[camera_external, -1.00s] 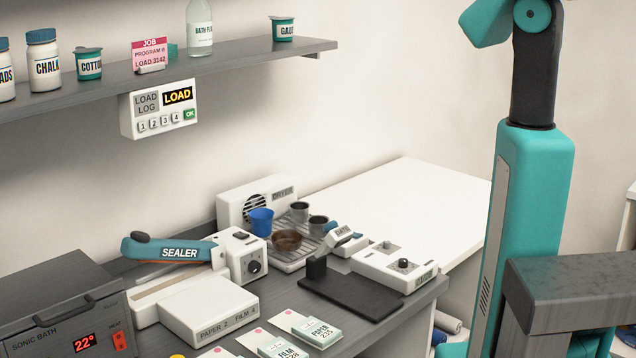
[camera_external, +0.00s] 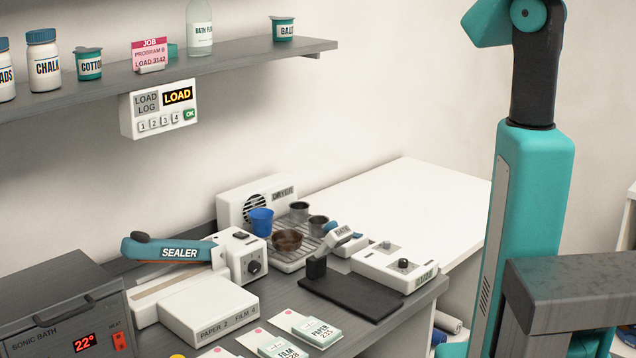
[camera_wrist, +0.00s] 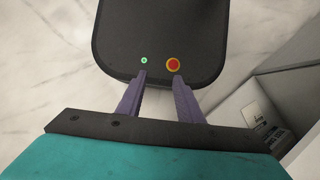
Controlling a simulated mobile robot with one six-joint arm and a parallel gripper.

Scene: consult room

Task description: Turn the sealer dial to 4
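The sealer (camera_external: 180,253) sits on the bench with its blue handle raised. Its dial (camera_external: 254,267) is a small black knob on the white box at the sealer's right end. The dial's setting is too small to read. A white block (camera_external: 208,310) in front reads "PAPER 2 FILM 4". My gripper (camera_wrist: 162,82) shows in the wrist view with its two purple fingers apart and nothing between them. It is over a dark part with a green light and a red button, away from the sealer. My gripper is out of the external view.
A sonic bath (camera_external: 65,305) reading 22° stands left of the sealer. A dryer (camera_external: 257,203), a blue cup (camera_external: 261,221) and a brown bowl (camera_external: 287,240) stand behind and right. Paper and film packs (camera_external: 317,331) lie in front. The white counter (camera_external: 420,200) is clear.

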